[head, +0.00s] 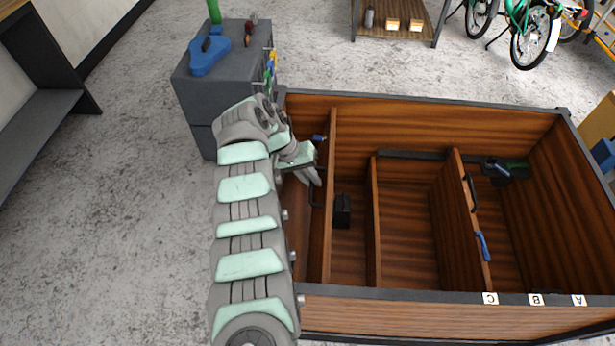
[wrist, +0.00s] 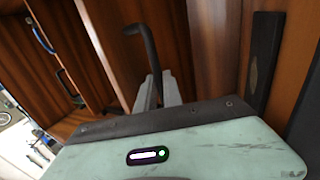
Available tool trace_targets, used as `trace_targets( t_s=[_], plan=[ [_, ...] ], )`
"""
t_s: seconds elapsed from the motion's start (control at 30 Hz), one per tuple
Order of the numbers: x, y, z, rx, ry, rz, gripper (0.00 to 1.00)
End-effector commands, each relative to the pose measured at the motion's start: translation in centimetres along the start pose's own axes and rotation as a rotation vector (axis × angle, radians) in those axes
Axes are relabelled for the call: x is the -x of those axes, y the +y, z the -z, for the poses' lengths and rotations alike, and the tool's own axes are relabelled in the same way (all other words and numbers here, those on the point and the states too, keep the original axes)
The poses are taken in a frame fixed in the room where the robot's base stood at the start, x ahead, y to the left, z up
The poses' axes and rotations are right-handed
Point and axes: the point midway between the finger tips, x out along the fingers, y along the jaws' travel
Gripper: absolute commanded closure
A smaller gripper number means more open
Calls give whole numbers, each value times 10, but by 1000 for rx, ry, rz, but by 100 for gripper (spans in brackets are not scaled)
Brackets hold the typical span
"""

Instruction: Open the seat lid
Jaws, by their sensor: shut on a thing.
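My gripper (head: 314,180) is at the left end of the wooden cargo box, shut on a black bar handle (head: 316,197). In the wrist view the grey fingers of my gripper (wrist: 158,92) close around the same handle (wrist: 142,35), whose bent end sticks out beyond them. The handle is beside a brown wooden panel (head: 326,240) that appears to stand on edge, seen narrow from above; it is likely the seat lid. My arm hides part of the box's left end, and the handle's mounting is not clear.
The wooden box (head: 440,104) has several compartments. Another upright panel (head: 462,215) carries a black handle (head: 470,192) and a blue handle (head: 483,246). A small black block (head: 342,211) sits inside. A grey cabinet (head: 200,95) with tools stands close behind my arm. Floor at left is clear.

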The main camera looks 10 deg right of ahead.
Motion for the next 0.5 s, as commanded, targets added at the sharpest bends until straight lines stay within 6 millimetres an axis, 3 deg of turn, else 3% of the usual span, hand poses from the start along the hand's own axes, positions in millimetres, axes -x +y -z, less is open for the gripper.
trace_targets(
  t_s=[0.17,0.2,0.43,0.5],
  plan=[
    [-4,0,-6,1,-19,-4,100],
    [-4,1,-6,1,-19,-4,87],
    [-2,2,-3,-1,-12,-4,69],
    [-1,2,-3,-1,-10,-4,67]
  ],
)
